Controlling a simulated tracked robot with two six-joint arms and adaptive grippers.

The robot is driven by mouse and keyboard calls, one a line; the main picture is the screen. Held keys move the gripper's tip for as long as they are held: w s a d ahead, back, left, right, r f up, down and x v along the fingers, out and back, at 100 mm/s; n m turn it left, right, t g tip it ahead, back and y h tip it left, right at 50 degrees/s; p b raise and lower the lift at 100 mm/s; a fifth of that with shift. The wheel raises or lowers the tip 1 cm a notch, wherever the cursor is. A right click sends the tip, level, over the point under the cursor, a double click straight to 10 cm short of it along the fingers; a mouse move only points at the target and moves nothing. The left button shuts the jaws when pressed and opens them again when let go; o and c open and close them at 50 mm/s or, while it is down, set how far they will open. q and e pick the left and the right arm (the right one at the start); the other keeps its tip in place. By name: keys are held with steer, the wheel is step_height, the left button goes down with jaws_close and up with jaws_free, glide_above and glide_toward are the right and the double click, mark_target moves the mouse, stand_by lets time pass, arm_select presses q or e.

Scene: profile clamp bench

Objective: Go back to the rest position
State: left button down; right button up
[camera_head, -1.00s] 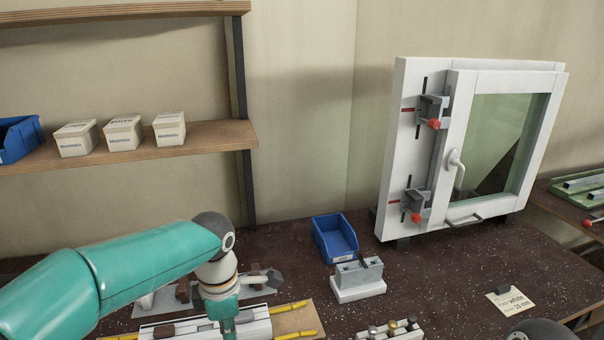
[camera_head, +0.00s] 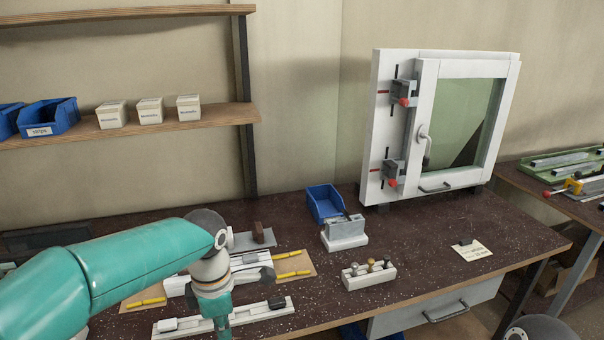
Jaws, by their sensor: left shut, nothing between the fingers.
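My left arm (camera_head: 120,262) comes in from the left, teal with a dark joint. Its left gripper (camera_head: 218,318) hangs down over the front of the bench, shut and empty, in front of a white profile (camera_head: 258,312) lying in a long fixture. The fingertips are hard to make out at the lower edge. My right gripper is not in view; only a dark rounded part, likely of my right arm, shows at the lower right corner.
The dark bench (camera_head: 425,262) carries a blue bin (camera_head: 322,207), a grey-white block (camera_head: 345,240), a small holder with knobs (camera_head: 368,277) and a note card (camera_head: 473,252). A white window frame (camera_head: 371,130) with red-knobbed clamps stands behind.

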arm_select(q)
steer(key=s+a+f+g, duration=0.1)
steer(key=s+f+g, duration=0.15)
steer(key=f, duration=0.35)
steer(key=s+a+f+g+h, duration=0.1)
steer(key=s+a+f, duration=0.1)
steer(key=s+f, duration=0.35)
steer(key=s+a+f+g, duration=0.1)
steer(key=s+f, duration=0.1)
steer(key=f, duration=0.5)
steer(key=s+d+f+m+t+h, duration=0.1)
steer(key=s+d+f+m+h, duration=0.15)
steer(key=s+f+m, duration=0.4)
steer(key=s+d+f+m+t+h, duration=0.1)
steer(key=s+d+f+m, duration=0.35)
steer(key=s+f, duration=0.25)
steer(key=w+m+t, duration=0.1)
steer(key=m, duration=0.1)
steer(key=w+m+t, duration=0.1)
steer(key=w+m, duration=0.1)
steer(key=m, duration=0.1)
steer(key=w+a+m+t, duration=0.1)
steer(key=m, duration=0.2)
steer(key=shift+w+f+y, duration=0.15)
steer(key=shift+f+y, duration=0.1)
steer(key=shift+f, duration=0.1)
